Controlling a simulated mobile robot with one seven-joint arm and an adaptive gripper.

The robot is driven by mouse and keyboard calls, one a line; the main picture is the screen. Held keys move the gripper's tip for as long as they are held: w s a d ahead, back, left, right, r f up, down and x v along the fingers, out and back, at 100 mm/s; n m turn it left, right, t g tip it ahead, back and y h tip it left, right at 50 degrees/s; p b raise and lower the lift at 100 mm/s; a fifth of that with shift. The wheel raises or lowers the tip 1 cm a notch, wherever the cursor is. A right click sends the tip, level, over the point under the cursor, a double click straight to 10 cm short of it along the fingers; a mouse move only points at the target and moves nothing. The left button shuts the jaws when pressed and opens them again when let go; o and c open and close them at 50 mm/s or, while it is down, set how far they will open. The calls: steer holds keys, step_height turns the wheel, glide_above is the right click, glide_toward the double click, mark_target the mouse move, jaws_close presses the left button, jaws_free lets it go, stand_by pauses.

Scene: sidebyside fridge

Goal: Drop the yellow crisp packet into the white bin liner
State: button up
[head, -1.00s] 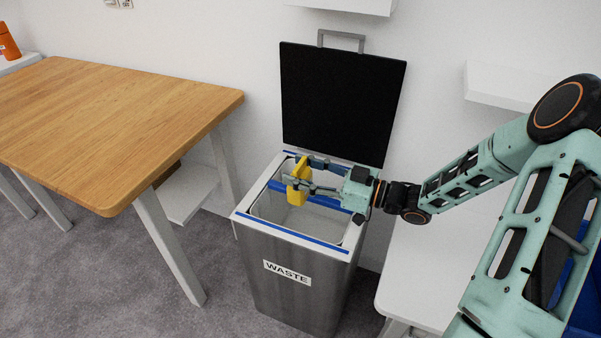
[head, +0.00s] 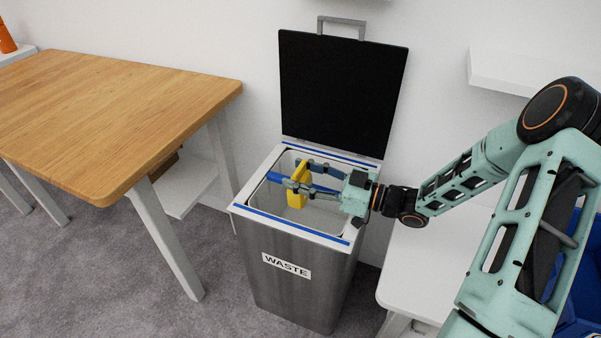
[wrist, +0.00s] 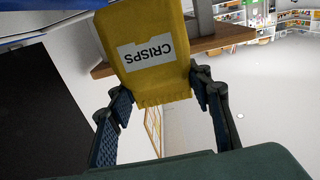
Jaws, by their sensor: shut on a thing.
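The yellow crisp packet (head: 299,184) is held upright between the fingers of my gripper (head: 298,183), over the opening of the bin. In the wrist view the packet (wrist: 150,80) shows its white CRISPS label upside down, with the fingers (wrist: 160,95) at both its sides. The white bin liner (head: 327,211) lines the open steel bin, around and below the packet. Whether the packet's lower end is below the rim is hard to tell. The liner's floor is largely hidden.
The steel bin (head: 290,295) is marked WASTE. Its black lid (head: 342,92) stands open behind. A wooden table (head: 110,110) stands left; a white surface (head: 425,265) stands right.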

steer(key=o, duration=1.4)
steer(key=shift+o, duration=0.2)
